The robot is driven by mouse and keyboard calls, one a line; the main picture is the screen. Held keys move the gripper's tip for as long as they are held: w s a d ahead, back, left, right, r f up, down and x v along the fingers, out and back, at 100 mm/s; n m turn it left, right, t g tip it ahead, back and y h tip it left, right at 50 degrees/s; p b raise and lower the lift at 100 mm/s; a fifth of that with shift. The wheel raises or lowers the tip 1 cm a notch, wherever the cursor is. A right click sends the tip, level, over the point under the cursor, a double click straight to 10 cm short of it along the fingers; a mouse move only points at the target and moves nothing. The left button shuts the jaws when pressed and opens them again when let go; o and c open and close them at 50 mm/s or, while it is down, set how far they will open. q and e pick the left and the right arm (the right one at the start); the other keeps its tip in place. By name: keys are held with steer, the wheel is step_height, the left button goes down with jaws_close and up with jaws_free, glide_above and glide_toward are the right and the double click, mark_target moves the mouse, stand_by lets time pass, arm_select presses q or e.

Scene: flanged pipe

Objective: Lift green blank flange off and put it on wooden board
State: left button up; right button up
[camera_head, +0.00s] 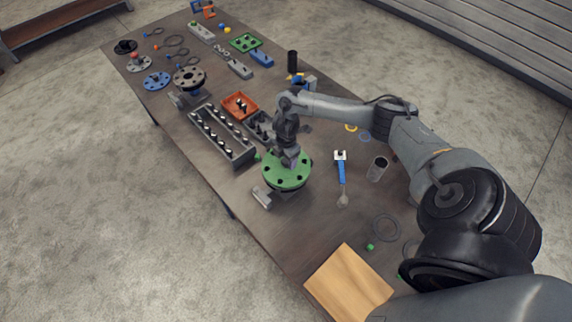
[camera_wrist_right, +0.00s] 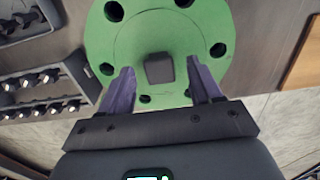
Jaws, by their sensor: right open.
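The green blank flange (camera_head: 286,176) is a round disc with bolt holes around its rim, sitting on a grey mount on the table. In the right wrist view, the green flange (camera_wrist_right: 190,38) has a dark square knob (camera_wrist_right: 159,68) at its middle. My right gripper (camera_head: 289,160) is directly over the flange. In the right wrist view its fingers (camera_wrist_right: 160,82) are open, one on each side of the knob, apart from it. The wooden board (camera_head: 348,284) lies at the table's near end, bare. My left gripper is not in view.
A grey bolt tray (camera_head: 222,138) and an orange bin (camera_head: 240,106) stand left of the flange. A blue-handled tool (camera_head: 341,172), a dark cup (camera_head: 377,168), rings (camera_head: 386,228) and a small green cube (camera_head: 370,247) lie to the right, towards the board.

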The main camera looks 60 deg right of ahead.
steer(key=shift+f, duration=0.3)
jaws_close()
stand_by(0.3)
